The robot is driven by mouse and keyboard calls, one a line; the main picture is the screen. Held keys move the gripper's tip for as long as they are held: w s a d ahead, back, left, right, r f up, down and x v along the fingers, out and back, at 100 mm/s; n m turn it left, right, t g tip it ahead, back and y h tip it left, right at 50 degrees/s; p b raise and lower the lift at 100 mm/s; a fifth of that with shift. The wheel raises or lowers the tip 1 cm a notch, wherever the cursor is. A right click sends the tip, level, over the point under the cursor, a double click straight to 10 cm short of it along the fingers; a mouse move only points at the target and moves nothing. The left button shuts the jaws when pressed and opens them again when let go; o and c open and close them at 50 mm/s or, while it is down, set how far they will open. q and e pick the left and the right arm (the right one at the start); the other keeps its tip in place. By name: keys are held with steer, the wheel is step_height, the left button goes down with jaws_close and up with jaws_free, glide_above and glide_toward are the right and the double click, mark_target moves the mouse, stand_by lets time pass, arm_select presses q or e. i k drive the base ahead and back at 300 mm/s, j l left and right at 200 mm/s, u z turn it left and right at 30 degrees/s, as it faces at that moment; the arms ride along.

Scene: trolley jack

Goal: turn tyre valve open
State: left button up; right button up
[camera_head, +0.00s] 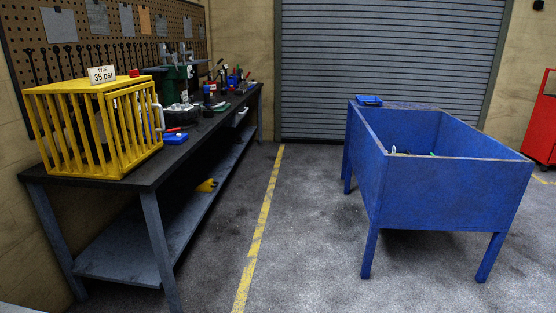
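A yellow barred cage (120,132) stands on the near end of the dark workbench (130,178) at the left. A small white sign reading "TYRE 35 psi" (102,74) stands on its top. A small red piece (134,73) shows by the cage's top edge, behind the sign; I cannot tell whether it is the tyre valve. A pale handle-like part (159,117) is at the cage's right side. The inside of the cage is mostly dark behind the bars, and no tyre valve can be made out clearly. Neither of my grippers is in view.
A green vise-like tool (176,82) and several small items stand farther along the bench. A blue open-topped tub on legs (450,195) stands at the right, a red cabinet (541,125) beyond it. The floor between bench and tub is clear, with a yellow line (262,220).

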mark_target(175, 130)
steer(key=i+l, duration=0.1)
steer(key=i, duration=0.95)
steer(key=i+l, duration=0.1)
steer(key=i, duration=0.9)
steer(key=j+u, duration=0.05)
